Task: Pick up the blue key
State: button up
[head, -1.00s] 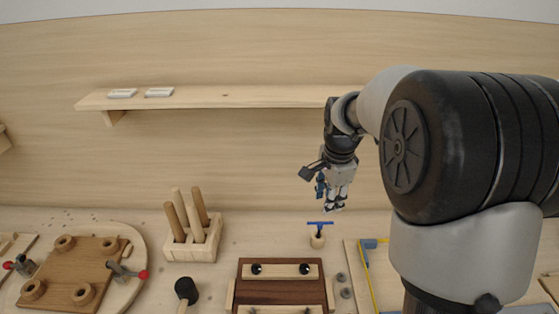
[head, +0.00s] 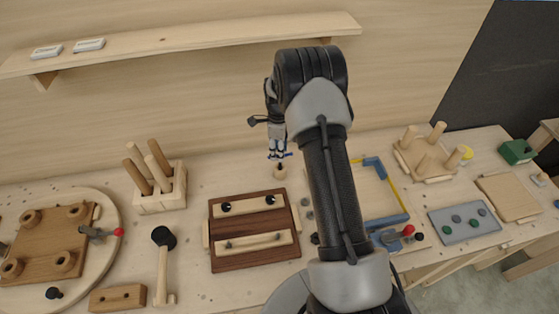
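The blue key (head: 288,154) is a small T-shaped piece standing upright in a round wooden holder (head: 279,172) on the bench, behind the dark brown board. In the head view only part of its blue crossbar shows, beside and behind my fingertips. My gripper (head: 277,156) points down right at the key, with its fingertips level with the crossbar. The fingers are small here and overlap the key, so I cannot tell whether they touch it or how far apart they are.
A wooden block with several pegs (head: 160,196) stands left of the key. The brown board (head: 232,250) lies in front. A blue-and-yellow-edged tray (head: 383,190) is to the right, partly behind my arm. A shelf (head: 190,38) runs along the wall above.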

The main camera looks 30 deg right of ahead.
aim_at(280, 170)
jog(key=f, duration=0.6)
jog(key=shift+s+d+f, duration=0.1)
jog(key=shift+d+f, duration=0.1)
jog(key=shift+f, duration=0.05)
grip_shut()
dwell(0.4)
